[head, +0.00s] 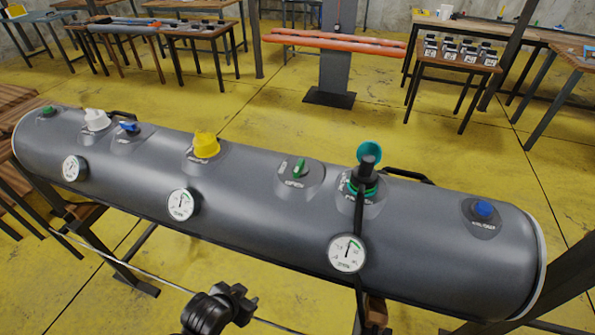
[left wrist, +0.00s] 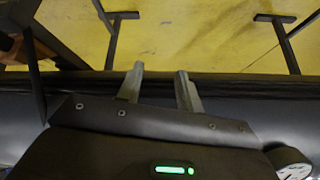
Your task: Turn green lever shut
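A second, smaller green part (head: 47,112) is on the tube's far left end. My left gripper (head: 244,302) is low in front of the tube, well apart from the green lever. In the left wrist view its two fingers (left wrist: 160,88) are apart with nothing between them, against the tube's dark side. The green lever does not show in the left wrist view. My right gripper is not in view.
The grey tube (head: 250,195) carries a yellow cap (head: 206,143), a white cap (head: 96,119), blue knobs (head: 483,208) and gauges (head: 347,253). A black fitting with a teal cap (head: 370,152) rises just right of the green lever. Tables stand behind on yellow floor.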

